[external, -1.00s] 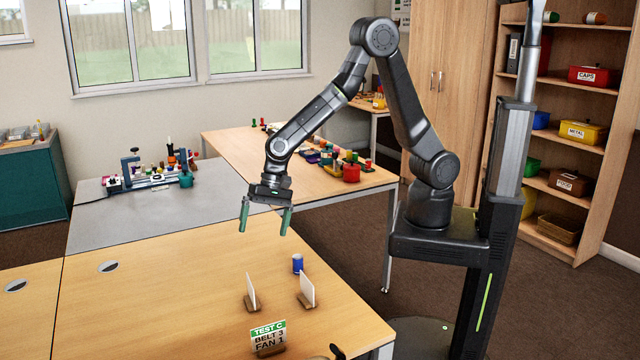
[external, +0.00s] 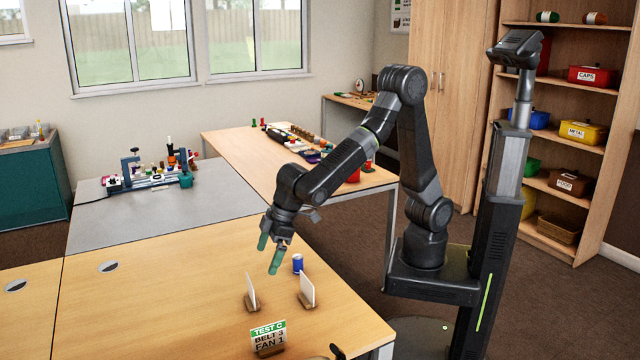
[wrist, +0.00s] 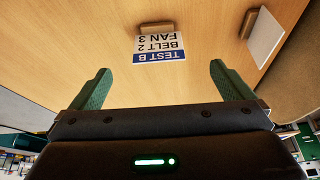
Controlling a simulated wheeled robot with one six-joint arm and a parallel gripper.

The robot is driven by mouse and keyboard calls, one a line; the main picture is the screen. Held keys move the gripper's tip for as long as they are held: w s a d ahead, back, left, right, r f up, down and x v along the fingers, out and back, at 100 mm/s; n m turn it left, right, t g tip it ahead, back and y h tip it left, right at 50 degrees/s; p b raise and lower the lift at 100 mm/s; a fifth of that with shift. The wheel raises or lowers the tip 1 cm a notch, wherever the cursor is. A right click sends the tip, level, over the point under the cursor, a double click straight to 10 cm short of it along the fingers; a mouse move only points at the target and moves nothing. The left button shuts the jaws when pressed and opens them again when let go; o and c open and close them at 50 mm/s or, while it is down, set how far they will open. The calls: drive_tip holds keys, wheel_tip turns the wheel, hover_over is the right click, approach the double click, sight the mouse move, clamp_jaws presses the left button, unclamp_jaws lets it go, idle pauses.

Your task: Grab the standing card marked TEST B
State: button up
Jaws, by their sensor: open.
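The TEST B card (wrist: 160,50) has a blue band and reads BELT 2, FAN 3. It stands in a small wooden base and appears upside down in the wrist view, ahead of my gripper (wrist: 160,69) and roughly centred between the fingers. My gripper also shows in the external view (external: 268,258), its green fingers open, empty and pointing down above the table. Two cards there show only blank white faces, a left one (external: 251,290) and a right one (external: 307,289). I cannot tell for sure which is TEST B. The fingers touch no card.
A TEST C card (external: 268,336) stands nearest the external camera. A blue can (external: 298,263) stands behind the right card. Another blank-faced card (wrist: 265,38) is near the table edge in the wrist view. The wooden table (external: 150,300) is clear to the left.

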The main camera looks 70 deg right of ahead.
sight(251, 294)
drive_tip(key=x, duration=0.7)
drive_tip(key=shift+w+f, duration=0.2)
drive_tip(key=shift+f, duration=0.15)
drive_tip(key=shift+w+x, duration=0.15)
drive_tip(key=shift+x, duration=1.35)
drive_tip(key=shift+w+x, duration=0.15)
drive_tip(key=shift+x, duration=1.3)
drive_tip(key=shift+r, duration=0.15)
drive_tip(key=c, duration=1)
